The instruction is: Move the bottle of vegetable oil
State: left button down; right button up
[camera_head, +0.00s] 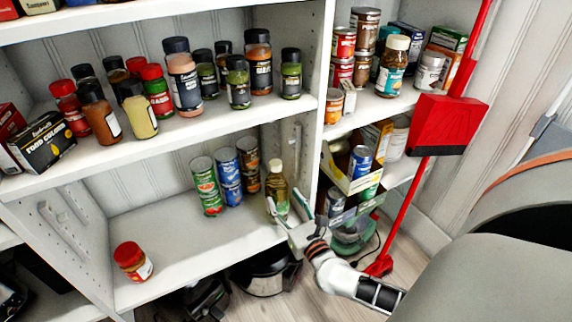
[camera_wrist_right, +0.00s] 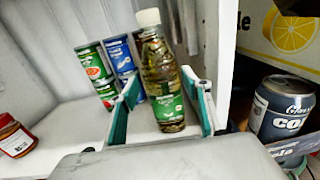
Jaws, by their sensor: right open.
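The bottle of vegetable oil (camera_head: 277,185) stands upright on the lower shelf, near its right end by the divider. It has a pale cap, golden-green contents and a green label. My right gripper (camera_head: 287,205) reaches it from the front right and is open. In the right wrist view, the bottle (camera_wrist_right: 163,85) stands between the two spread green-padded fingers (camera_wrist_right: 163,108), with a gap visible beside it. The bottle's base is partly hidden in the head view. My left gripper is not in view.
Several tall cans (camera_head: 229,175) stand just left of the bottle. A red-lidded jar (camera_head: 132,261) sits at the shelf's front left; the shelf between is clear. The upper shelf (camera_head: 235,116) holds spice jars above. The side shelf has a lemon box (camera_wrist_right: 282,35) and a cola can (camera_wrist_right: 280,108).

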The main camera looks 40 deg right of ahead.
aim_at(270, 177)
jog(key=b+x, duration=0.1)
jog(key=x, duration=1)
jog(key=shift+w+d, duration=0.1)
jog(key=shift+w, duration=0.2)
